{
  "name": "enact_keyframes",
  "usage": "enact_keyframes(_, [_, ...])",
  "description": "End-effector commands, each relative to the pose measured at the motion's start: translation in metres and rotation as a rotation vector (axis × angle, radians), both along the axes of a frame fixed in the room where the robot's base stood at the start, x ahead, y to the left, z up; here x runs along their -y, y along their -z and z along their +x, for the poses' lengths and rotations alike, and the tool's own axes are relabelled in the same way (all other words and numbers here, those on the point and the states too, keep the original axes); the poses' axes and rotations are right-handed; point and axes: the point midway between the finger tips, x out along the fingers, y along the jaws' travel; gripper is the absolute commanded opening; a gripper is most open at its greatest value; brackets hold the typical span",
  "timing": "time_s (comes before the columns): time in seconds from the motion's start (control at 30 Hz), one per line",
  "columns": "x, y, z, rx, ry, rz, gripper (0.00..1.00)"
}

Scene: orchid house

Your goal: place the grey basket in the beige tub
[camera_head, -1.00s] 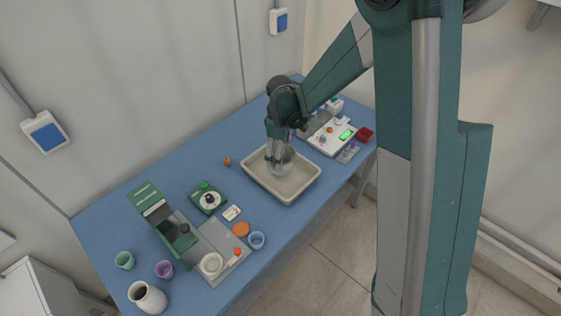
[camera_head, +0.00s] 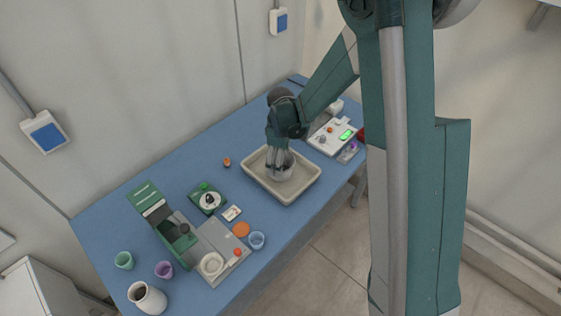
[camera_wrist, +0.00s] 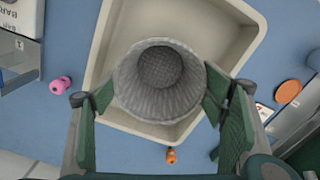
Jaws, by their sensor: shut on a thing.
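The grey basket (camera_wrist: 160,82) is round and ribbed, and in the wrist view I look down into its open mouth. My gripper (camera_wrist: 160,105) has its green fingers on either side of the basket and is shut on it. The beige tub (camera_wrist: 108,45) is a shallow rectangular tray directly under the basket. In the head view the basket (camera_head: 281,170) is inside the outline of the tub (camera_head: 289,199), with my gripper (camera_head: 278,163) above it, pointing down. Whether the basket touches the tub's floor I cannot tell.
A small orange object (camera_head: 227,162) stands left of the tub. A green dial device (camera_head: 208,199), a blue cup (camera_head: 256,240) and an orange disc (camera_head: 241,229) are nearer the front left.

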Motion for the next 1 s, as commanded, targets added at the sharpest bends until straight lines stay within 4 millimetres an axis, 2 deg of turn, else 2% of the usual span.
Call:
enact_keyframes(0.37, [0.0001,0.0039,-0.0001,0.0,0.0,0.0,0.58])
enact_keyframes(0.4, [0.0,0.0029,-0.0001,0.0,0.0,0.0,0.76])
enact_keyframes(0.5, [0.0,0.0025,-0.0001,0.0,0.0,0.0,0.86])
enact_keyframes(1.0, [0.0,-0.0012,-0.0001,0.0,0.0,0.0,0.86])
